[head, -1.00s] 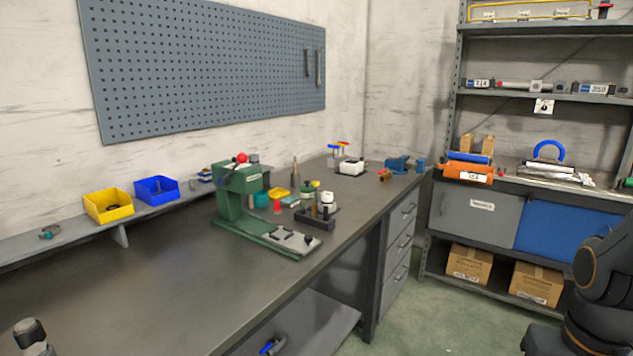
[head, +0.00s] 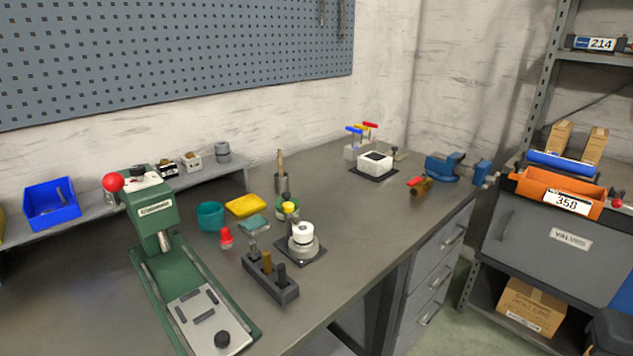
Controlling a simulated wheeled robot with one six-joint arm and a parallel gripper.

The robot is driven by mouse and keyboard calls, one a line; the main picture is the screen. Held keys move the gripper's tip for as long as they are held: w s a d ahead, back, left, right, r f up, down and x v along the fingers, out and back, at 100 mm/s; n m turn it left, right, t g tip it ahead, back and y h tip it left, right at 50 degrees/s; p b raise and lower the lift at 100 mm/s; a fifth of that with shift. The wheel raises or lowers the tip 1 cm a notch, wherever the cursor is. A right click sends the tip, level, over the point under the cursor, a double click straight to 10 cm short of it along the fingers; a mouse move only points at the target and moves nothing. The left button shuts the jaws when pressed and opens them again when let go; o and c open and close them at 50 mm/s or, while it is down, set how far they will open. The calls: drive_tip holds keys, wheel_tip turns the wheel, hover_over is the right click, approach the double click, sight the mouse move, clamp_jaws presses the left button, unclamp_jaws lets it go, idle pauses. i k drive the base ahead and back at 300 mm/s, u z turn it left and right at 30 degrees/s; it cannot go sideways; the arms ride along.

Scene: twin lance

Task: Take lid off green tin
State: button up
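A small green and cream round container (head: 284,214), which looks like the green tin, stands on the workbench behind a round grey-and-white piece (head: 302,240). A yellow part shows at its top, and I cannot tell whether that is its lid or a separate thing. The round piece partly hides it. A teal round pot (head: 210,216) stands to its left, with its top appearing open. My gripper is not in view.
A green press (head: 155,220) with a red knob stands at the left front. A dark block with pegs (head: 270,278), a red-topped item (head: 226,238), a yellow tray (head: 246,205) and a flat teal box (head: 255,224) surround the container.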

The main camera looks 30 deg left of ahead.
sight(287, 196)
drive_tip(key=i, duration=0.9)
drive_tip(key=u, duration=1.95)
